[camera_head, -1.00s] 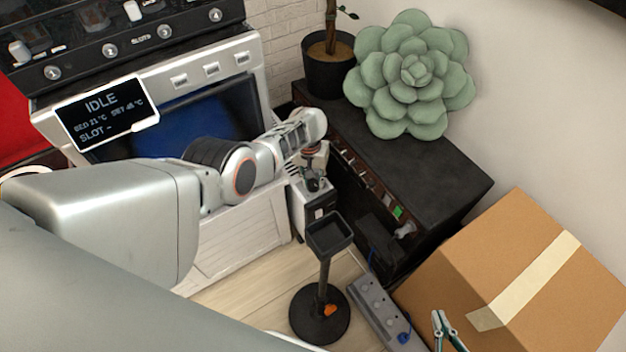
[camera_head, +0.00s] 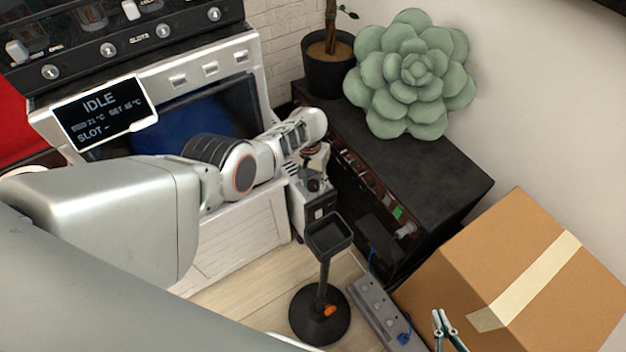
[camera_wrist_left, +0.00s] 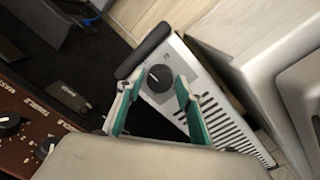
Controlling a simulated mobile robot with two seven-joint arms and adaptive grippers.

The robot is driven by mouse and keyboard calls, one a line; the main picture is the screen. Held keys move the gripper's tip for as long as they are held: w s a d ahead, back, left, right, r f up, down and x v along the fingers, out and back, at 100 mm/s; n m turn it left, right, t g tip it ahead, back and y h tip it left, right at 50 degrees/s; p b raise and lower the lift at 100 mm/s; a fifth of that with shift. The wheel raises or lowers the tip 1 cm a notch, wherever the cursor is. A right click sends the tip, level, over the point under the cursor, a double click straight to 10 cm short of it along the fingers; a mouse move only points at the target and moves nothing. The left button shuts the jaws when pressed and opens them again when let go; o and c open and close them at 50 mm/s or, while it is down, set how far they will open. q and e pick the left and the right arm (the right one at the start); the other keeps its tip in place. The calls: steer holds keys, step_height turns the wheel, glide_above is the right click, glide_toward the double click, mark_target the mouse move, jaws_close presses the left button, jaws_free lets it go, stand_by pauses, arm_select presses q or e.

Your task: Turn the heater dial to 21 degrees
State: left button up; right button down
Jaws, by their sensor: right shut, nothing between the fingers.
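The heater is a slim white unit (camera_head: 297,203) standing low beside the dark cabinet. In the left wrist view its panel (camera_wrist_left: 215,109) has vent slots and a round black dial (camera_wrist_left: 160,78). The dial's white mark points to the upper left, and the scale is too small to read. My left gripper (camera_wrist_left: 158,84) is open, with one green finger on each side of the dial and gaps between. In the head view its fingers are mostly hidden at the heater's top. My right gripper (camera_head: 438,314) is shut and empty at the bottom edge, in front of the cardboard box.
A black cabinet (camera_head: 425,165) with a succulent (camera_head: 415,75) and a potted plant (camera_head: 328,75) stands right of the heater. A black stand (camera_head: 325,262), a power strip (camera_head: 376,305) and the cardboard box (camera_head: 530,270) crowd the floor. A white machine with a display (camera_head: 105,112) stands left.

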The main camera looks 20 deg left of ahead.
mark_target(312, 183)
arm_select(q)
steer(key=shift+w, duration=0.1)
stand_by(0.3)
steer(key=shift+r, duration=0.15)
steer(key=shift+w+d+r, duration=0.1)
steer(key=shift+r, duration=0.25)
steer(key=shift+a+r, duration=0.15)
steer(key=shift+r, duration=1.5)
steer(key=shift+a+r, duration=0.15)
steer(key=shift+r, duration=1.45)
